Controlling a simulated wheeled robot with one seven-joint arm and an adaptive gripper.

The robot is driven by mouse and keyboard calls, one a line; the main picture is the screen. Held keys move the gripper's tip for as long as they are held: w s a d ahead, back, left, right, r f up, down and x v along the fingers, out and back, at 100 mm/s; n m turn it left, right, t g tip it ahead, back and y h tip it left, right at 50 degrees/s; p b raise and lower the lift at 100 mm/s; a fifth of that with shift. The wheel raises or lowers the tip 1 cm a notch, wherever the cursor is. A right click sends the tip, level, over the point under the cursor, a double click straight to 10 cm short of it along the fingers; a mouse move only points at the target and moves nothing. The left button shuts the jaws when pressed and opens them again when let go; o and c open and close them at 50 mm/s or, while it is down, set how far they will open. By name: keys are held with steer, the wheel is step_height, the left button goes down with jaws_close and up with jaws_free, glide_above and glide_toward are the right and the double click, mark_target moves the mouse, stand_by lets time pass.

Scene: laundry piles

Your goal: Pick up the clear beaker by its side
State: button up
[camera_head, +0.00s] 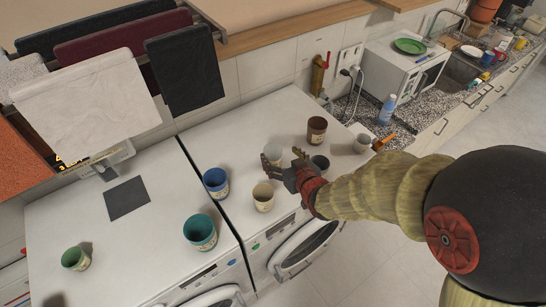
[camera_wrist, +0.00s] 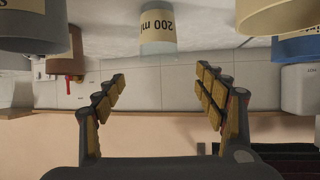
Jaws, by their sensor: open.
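The clear beaker, translucent pale grey, stands on the white washing machine top (camera_head: 238,137). In the head view the clear beaker (camera_head: 274,151) shows just past my fingertips, which partly hide it. In the wrist view the picture is upside down, and the clear beaker (camera_wrist: 157,38) with a "200 ml" label is centred ahead between my fingers. My gripper (camera_head: 283,158) is open and empty, held low and level with its fingers spread; it also shows in the wrist view (camera_wrist: 161,80). A gap seems to remain between the fingertips and the beaker.
Close by stand a beige cup (camera_head: 263,198), a dark grey cup (camera_head: 320,163) and a brown cup (camera_head: 316,128). A blue cup (camera_head: 215,181), teal cup (camera_head: 200,232) and green cup (camera_head: 75,259) stand left.

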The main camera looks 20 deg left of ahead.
glide_toward(270, 153)
steer(key=shift+w+f, duration=0.2)
steer(key=shift+f, duration=0.2)
steer(key=shift+p+x, duration=0.85)
steer(key=shift+x, duration=2.65)
steer(key=shift+r, duration=0.1)
steer(key=shift+c, duration=0.6)
steer(key=c, duration=1.1)
steer(key=shift+r, duration=0.1)
steer(key=shift+c, duration=0.5)
